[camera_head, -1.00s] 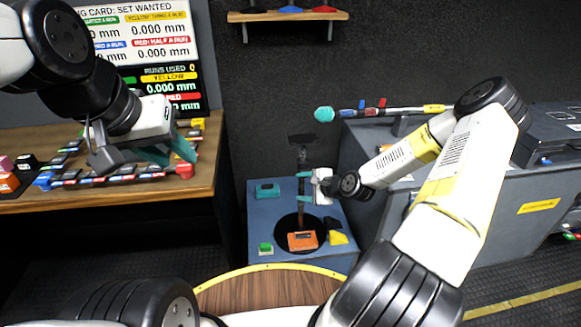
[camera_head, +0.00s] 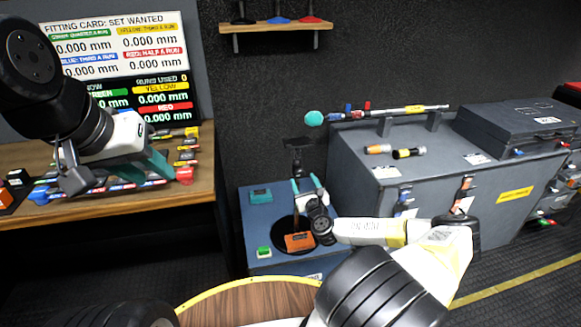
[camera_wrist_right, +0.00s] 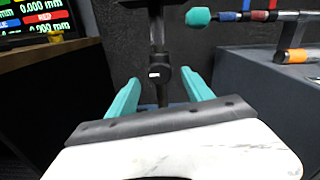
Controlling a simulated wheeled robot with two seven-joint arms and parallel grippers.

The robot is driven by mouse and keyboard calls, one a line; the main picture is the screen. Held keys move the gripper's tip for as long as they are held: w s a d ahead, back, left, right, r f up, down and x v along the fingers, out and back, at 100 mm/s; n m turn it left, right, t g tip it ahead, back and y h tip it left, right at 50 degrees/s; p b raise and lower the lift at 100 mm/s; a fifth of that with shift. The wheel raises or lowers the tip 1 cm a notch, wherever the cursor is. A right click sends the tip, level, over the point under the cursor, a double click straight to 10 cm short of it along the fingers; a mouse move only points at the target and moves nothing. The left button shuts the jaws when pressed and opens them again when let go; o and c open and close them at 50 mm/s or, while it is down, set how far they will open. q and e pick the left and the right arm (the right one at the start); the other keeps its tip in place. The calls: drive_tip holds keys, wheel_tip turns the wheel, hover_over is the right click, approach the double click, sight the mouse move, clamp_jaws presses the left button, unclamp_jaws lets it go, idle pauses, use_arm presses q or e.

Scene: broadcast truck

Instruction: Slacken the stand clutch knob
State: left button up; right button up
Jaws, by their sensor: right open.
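The dark upright stand (camera_head: 297,157) rises from a blue low table at the centre of the head view. In the right wrist view its black post carries a thicker collar with a small white mark, apparently the clutch knob (camera_wrist_right: 160,75). My right gripper (camera_head: 306,183) is open, its teal fingers pointing at the stand. In the wrist view the fingers (camera_wrist_right: 162,78) lie either side of the post, apart from it; the depth gap is unclear. My left gripper (camera_head: 160,168) hangs over the wooden bench at left; its finger gap is unclear.
The wooden bench (camera_head: 200,190) is at left.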

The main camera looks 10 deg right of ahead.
sight(300, 175)
drive_tip(key=shift+w+a, duration=0.1)
drive_tip(key=shift+w, duration=1.85)
clamp_jaws()
